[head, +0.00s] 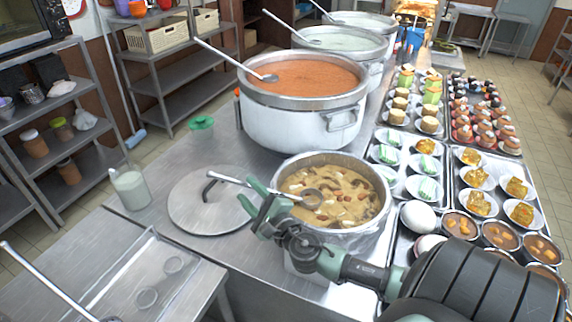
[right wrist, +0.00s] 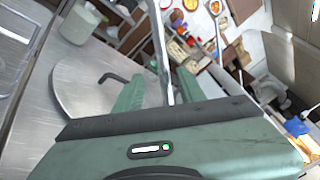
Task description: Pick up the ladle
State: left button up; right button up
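A metal ladle (head: 232,182) rests in the pot of brown stew (head: 372,221), its handle slanting out over the rim to the left. My right gripper (head: 252,197) is at the handle, left of the pot. In the right wrist view the handle (right wrist: 159,45) passes between the fingers of my right gripper (right wrist: 158,90), which stand apart with a gap showing beside it. My left gripper is not in view.
A round lid (head: 215,215) lies left of the stew pot. A large pot of red soup (head: 290,128) with its own ladle stands behind. Trays of small dishes (head: 458,188) fill the right side. A jar (head: 131,188) stands at the counter's left edge.

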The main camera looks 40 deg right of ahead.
jog(key=shift+w+d+r, duration=0.2)
jog(key=shift+w+d, duration=0.05)
jog(key=shift+w, duration=0.3)
jog(key=shift+w+d+r, duration=0.15)
jog(key=shift+w+d, duration=0.05)
jog(key=shift+w, duration=0.35)
jog(key=w, duration=0.3)
jog(key=shift+w+d+f+p, duration=0.3)
jog(key=shift+w, duration=0.05)
grip_shut()
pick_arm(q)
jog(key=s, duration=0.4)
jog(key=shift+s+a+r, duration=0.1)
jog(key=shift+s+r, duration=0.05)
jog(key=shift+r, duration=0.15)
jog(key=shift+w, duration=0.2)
